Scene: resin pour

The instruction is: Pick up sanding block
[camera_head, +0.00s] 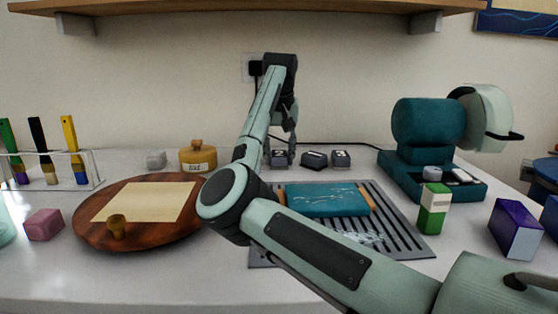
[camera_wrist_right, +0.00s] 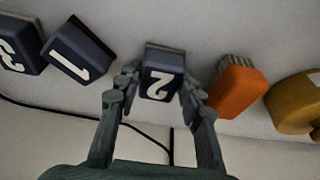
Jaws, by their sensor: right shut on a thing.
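In the head view this block (camera_head: 278,158) is at the back of the counter by the wall, partly covered by the gripper. My left gripper is not in view.
An orange object (camera_wrist_right: 238,90) with a ridged grey end stands close beside the right finger in the wrist view. A yellow pot (camera_head: 198,157), round wooden board (camera_head: 90,231), grey slatted rack (camera_head: 412,241) and teal machine (camera_head: 424,123) surround the arm. A shelf (camera_head: 250,13) hangs above.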

